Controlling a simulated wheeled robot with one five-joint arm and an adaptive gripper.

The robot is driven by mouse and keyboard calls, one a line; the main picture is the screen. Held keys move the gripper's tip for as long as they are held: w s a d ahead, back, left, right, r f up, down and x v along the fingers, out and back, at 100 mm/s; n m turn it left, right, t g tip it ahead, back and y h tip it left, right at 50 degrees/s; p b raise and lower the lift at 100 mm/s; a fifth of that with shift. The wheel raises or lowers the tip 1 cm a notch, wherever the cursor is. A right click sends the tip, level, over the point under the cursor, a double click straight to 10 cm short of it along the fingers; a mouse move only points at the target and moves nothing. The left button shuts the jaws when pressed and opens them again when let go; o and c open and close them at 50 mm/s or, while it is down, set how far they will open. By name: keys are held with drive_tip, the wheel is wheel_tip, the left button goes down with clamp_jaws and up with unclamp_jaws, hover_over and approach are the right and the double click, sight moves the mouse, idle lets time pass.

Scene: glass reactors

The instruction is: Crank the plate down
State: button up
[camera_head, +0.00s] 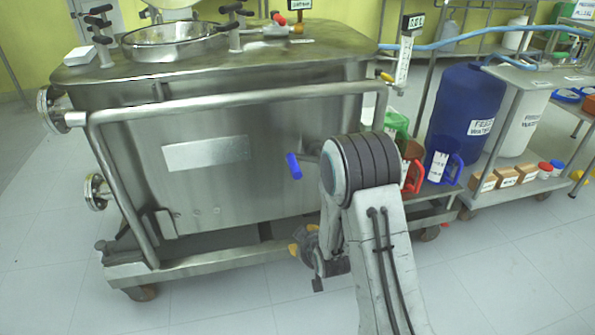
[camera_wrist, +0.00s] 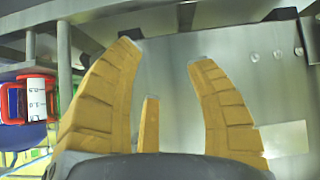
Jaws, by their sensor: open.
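A crank with a blue handle (camera_head: 293,165) sticks out at the front of the steel tank (camera_head: 240,190), in the head view. The rest of the crank is hidden behind my arm. My gripper (camera_head: 303,245) is below the blue handle, apart from it, near the tank's lower frame. Its yellow fingers are partly hidden by the wrist. In the wrist view my gripper (camera_wrist: 165,50) is open, its fingers spread with nothing between them. The blue handle is not recognisable in that view. I cannot tell which part is the plate that the crank moves.
A steel rail (camera_head: 240,101) runs across the tank's front. A blank label plate (camera_head: 205,153) is on its wall. To the right are a red jug (camera_head: 411,172), a blue jug (camera_head: 440,165) and a large blue drum (camera_head: 465,115). Floor at the lower left is clear.

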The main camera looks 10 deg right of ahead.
drive_tip(key=w+r+t, duration=0.4)
drive_tip(key=r, duration=0.2)
drive_tip(key=t, duration=0.4)
approach(295, 167)
drive_tip(key=shift+n, duration=0.4)
drive_tip(key=w, duration=0.2)
drive_tip(key=w+f, duration=0.1)
drive_tip(key=w, duration=0.1)
drive_tip(key=shift+w+d+f, duration=0.1)
drive_tip(key=shift+d+f, duration=0.1)
drive_tip(key=shift+w+b, duration=0.75)
drive_tip(key=shift+w, duration=2.8)
drive_tip(key=shift+o, duration=0.4)
clamp_jaws()
